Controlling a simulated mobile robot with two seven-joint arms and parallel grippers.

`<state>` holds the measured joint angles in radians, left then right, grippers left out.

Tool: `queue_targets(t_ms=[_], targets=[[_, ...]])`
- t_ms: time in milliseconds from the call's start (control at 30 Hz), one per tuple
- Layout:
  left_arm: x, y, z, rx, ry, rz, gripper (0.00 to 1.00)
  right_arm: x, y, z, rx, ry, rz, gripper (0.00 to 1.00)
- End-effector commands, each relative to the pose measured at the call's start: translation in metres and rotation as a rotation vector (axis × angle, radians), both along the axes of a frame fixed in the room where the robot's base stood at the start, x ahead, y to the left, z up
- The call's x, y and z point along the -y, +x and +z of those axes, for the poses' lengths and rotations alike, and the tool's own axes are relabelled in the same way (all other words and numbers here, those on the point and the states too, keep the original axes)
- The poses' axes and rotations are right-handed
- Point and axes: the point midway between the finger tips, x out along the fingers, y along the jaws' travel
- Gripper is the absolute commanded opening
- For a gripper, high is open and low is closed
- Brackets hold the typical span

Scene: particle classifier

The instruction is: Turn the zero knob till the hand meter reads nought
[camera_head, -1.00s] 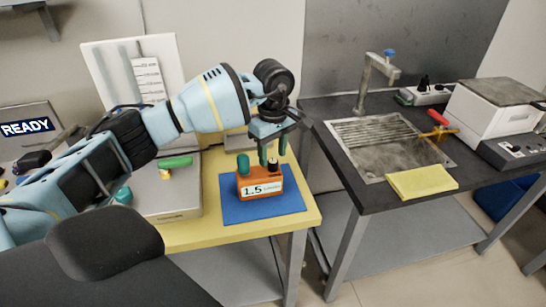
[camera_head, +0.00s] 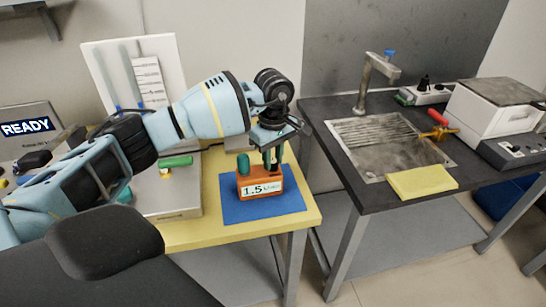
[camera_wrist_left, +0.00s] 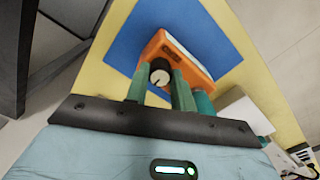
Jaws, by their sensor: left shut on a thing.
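The orange hand meter (camera_head: 260,194) stands upright on a blue mat (camera_head: 230,212), and its white display reads 1.5. In the left wrist view the black zero knob (camera_wrist_left: 159,72) with a white mark sits between the fingertips. The orange meter body (camera_wrist_left: 178,58) shows beyond it. In the head view the fingers mostly hide the knob. My right gripper is out of view.
The mat lies on a yellow table (camera_head: 301,218). A grey apparatus (camera_head: 172,203) with a green bar is close on the left. To the right, past a gap, a dark bench (camera_head: 352,175) holds a sink and a yellow pad (camera_head: 422,183).

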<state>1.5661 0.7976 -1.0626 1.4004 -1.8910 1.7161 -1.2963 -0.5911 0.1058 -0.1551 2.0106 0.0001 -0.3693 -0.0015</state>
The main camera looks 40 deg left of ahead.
Motion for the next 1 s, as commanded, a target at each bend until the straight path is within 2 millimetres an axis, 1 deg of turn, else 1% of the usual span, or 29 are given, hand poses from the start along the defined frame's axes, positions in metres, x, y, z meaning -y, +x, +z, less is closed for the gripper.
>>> queue_targets(t_ms=[167, 367, 600, 1000], targets=[[0.0, 0.0, 0.001, 0.0, 0.0, 0.037, 0.02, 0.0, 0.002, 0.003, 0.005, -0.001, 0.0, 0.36], [0.0, 0.0, 0.003, 0.002, -0.001, 0.147, 0.02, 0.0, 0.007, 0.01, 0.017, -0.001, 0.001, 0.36], [0.0, 0.0, 0.004, 0.002, -0.001, 0.352, 0.02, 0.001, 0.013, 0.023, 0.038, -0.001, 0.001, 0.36], [0.0, 0.0, 0.003, 0.003, -0.001, 0.683, 0.02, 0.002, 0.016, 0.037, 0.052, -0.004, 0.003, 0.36]])
